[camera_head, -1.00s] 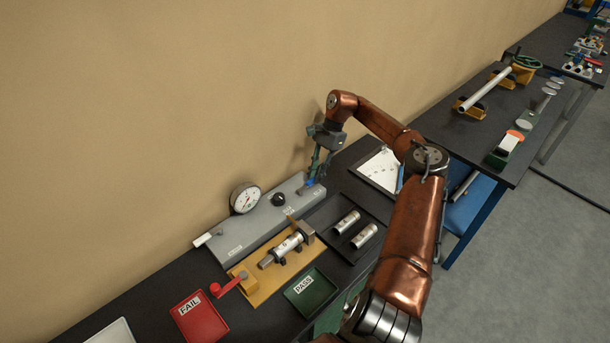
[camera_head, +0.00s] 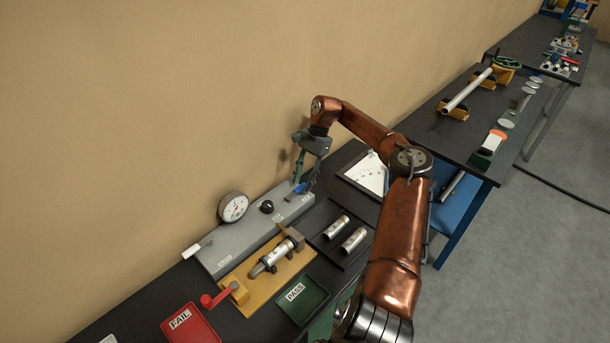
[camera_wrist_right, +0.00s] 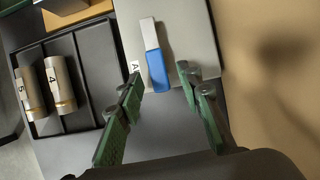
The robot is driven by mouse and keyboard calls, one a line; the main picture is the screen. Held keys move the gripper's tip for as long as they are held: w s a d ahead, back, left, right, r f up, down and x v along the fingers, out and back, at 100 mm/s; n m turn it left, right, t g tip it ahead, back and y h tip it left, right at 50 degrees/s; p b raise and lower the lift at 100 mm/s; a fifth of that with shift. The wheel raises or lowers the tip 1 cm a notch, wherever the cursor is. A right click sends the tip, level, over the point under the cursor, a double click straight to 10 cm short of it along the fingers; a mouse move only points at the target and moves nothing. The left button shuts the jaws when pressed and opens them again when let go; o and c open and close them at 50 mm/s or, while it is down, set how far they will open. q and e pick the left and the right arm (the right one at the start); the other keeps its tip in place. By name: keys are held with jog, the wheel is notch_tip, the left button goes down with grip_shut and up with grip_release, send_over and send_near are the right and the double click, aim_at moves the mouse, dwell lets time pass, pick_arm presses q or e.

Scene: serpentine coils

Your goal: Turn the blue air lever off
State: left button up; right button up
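The blue air lever (camera_head: 299,188) is at the far right end of the grey panel (camera_head: 229,252). In the right wrist view the lever (camera_wrist_right: 157,70) has a blue end pointing toward my gripper and a pale part beyond it. My right gripper (camera_head: 304,181) is above that end of the panel, pointing down. In the wrist view its green fingers (camera_wrist_right: 161,84) are spread, with the lever's blue end in the gap between the tips. A gap shows on both sides, and I see no contact. My left gripper is not in view.
The panel also carries a round gauge (camera_head: 233,207) and a black knob (camera_head: 267,206). A black tray (camera_head: 325,212) with two metal cylinders sits beside the panel. An orange fixture (camera_head: 258,295), red FAIL tray (camera_head: 205,329) and green PASS tray (camera_head: 311,305) lie in front. A wall stands behind.

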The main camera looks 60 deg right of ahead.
jog(key=w+v, duration=0.1)
jog(key=v, duration=1)
jog(key=shift+s+d+r, duration=0.2)
jog(key=shift+s+r, duration=0.2)
jog(key=shift+s, duration=0.1)
